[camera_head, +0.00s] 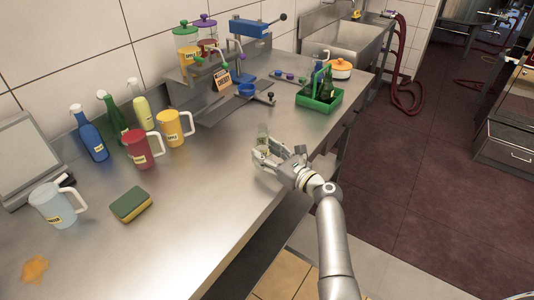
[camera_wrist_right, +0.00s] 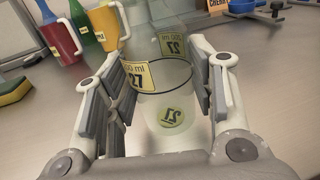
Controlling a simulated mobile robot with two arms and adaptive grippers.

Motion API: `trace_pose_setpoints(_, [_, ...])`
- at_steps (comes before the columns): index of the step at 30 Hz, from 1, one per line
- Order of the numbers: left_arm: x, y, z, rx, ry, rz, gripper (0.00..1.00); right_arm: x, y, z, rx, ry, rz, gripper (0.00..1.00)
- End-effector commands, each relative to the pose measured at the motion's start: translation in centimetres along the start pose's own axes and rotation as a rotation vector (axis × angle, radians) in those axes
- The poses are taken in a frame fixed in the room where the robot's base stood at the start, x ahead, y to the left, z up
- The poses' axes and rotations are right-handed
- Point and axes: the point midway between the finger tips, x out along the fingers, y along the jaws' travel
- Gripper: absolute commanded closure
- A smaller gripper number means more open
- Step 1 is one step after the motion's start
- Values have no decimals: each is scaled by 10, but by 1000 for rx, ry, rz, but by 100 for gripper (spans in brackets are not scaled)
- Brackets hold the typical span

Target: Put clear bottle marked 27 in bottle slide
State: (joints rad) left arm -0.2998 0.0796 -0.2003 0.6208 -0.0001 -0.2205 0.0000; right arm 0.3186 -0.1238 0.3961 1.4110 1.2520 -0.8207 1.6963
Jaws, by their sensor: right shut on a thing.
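The clear bottle (camera_wrist_right: 165,105) marked 27 stands between the fingers of my right gripper (camera_wrist_right: 165,95) in the right wrist view, its yellow labels showing. The gripper is shut on it. In the head view, the right gripper (camera_head: 268,160) is over the counter near its front edge, and the bottle's top (camera_head: 263,134) shows just beyond the fingers. I cannot tell if the bottle touches the counter. A grey metal fixture (camera_head: 215,105) with a cherry sign and a blue bowl stands at the back; I cannot tell which part is the bottle slide. My left gripper is out of view.
A green carrier (camera_head: 320,98) with bottles stands on the right, by an orange pot (camera_head: 340,69). A red jug (camera_head: 142,150), a yellow jug (camera_head: 174,128) and several bottles stand left. A sponge (camera_head: 131,204) lies nearer. The middle counter (camera_head: 215,180) is clear.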

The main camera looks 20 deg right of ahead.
Motion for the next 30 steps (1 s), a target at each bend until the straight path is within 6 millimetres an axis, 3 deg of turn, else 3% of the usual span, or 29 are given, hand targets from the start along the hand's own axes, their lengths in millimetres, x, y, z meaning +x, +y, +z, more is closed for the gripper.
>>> trace_pose_setpoints(8, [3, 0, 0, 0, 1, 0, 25, 0, 0, -3, 0, -1, 0, 78])
trace_pose_setpoints(9, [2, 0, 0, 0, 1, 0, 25, 0, 0, -3, 0, 0, 0, 46])
trace_pose_setpoints(13, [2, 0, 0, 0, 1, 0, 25, 0, 0, -2, 0, 0, 0, 29])
trace_pose_setpoints(25, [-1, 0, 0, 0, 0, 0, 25, 0, 0, 2, 0, -1, 0, 28])
trace_pose_setpoints(30, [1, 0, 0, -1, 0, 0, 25, -20, -1, -1, -1, 1, -3, 28])
